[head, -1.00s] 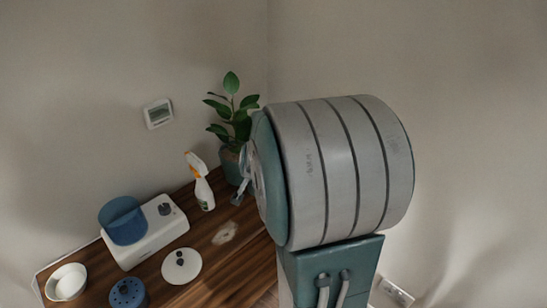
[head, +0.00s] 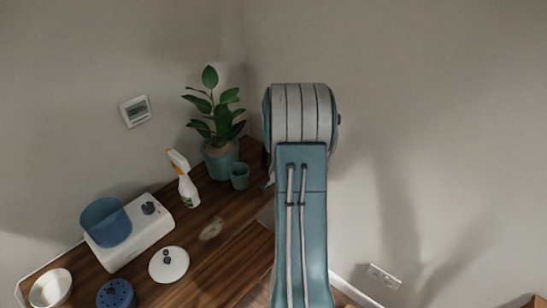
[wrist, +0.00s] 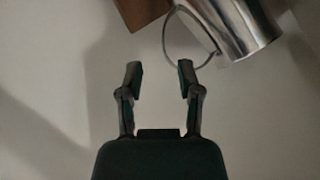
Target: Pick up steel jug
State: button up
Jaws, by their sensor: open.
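The steel jug (wrist: 238,22) is at the top right of the wrist view, shiny and cut off by the frame edge. Its thin loop handle (wrist: 166,40) points left and down toward my gripper. My gripper (wrist: 160,72) is open and empty. Its two fingertips are just below the handle in the picture, and I cannot tell the depth between them. In the head view the jug does not show, and my arm covers the far end of the counter.
The wooden counter (head: 236,240) holds a spray bottle (head: 187,188), a potted plant (head: 219,160), a small green cup (head: 240,176), a white appliance with a blue bowl (head: 130,243), a white lid (head: 169,264), a white bowl (head: 50,289) and a blue round piece (head: 116,295). Walls stand close behind.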

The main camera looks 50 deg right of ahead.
jog(key=x, duration=0.7)
jog(key=shift+d+r, duration=0.15)
jog(key=shift+r, duration=0.1)
jog(key=shift+r, duration=0.15)
grip_shut()
